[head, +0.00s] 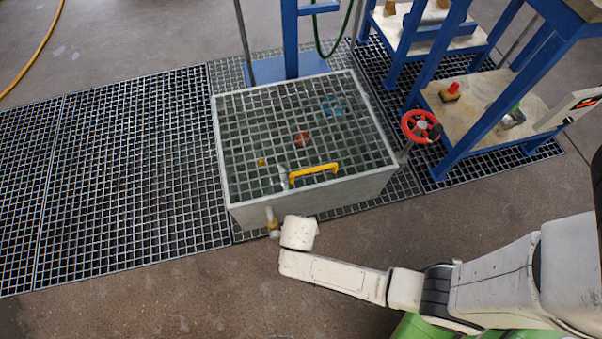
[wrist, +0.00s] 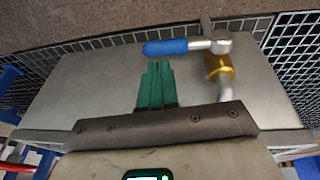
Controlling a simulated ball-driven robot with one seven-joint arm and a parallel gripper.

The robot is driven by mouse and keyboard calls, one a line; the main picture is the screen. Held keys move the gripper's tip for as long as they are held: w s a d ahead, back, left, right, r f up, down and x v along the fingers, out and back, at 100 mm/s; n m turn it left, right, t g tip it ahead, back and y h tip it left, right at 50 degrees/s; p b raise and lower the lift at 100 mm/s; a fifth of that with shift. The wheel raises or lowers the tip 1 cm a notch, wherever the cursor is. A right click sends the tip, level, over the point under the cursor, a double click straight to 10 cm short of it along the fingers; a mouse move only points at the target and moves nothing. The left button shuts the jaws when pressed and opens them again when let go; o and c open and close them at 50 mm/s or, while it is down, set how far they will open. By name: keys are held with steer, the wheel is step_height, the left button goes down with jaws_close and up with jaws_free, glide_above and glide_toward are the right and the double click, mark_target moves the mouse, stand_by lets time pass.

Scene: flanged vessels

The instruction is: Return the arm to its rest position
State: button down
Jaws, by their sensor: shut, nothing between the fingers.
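My arm (head: 335,277) reaches left across the floor in the head view, and its white end is by the front wall of the grey tank (head: 235,205). The fingers are hidden there. In the wrist view my gripper (wrist: 158,66) has its green fingers together, with nothing between them. They point at the tank's plain grey wall (wrist: 85,85). A valve with a blue lever (wrist: 165,47) and brass body (wrist: 218,66) is just beyond and right of the fingertips. I cannot tell the exact gap.
Floor grating (head: 110,170) lies to the left. The concrete in front (head: 150,310) is clear.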

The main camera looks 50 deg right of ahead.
steer(key=p+v, duration=0.3)
steer(key=v, duration=0.5)
steer(key=shift+s+d+r, duration=0.25)
steer(key=shift+s+r, duration=0.05)
steer(key=shift+r, duration=0.05)
steer(key=s+d+r+n+y, duration=0.1)
steer(key=s+d+r+n, duration=0.25)
steer(key=r, duration=0.65)
steer(key=s+d+r+n+y, duration=0.1)
steer(key=s+d+r+n, duration=0.25)
steer(key=r, duration=0.65)
step_height(320, 180, up, 24)
steer(key=p, duration=2.4)
steer(key=shift+f+g, duration=0.25)
steer(key=shift+g, duration=0.15)
steer(key=shift+w+d, duration=0.1)
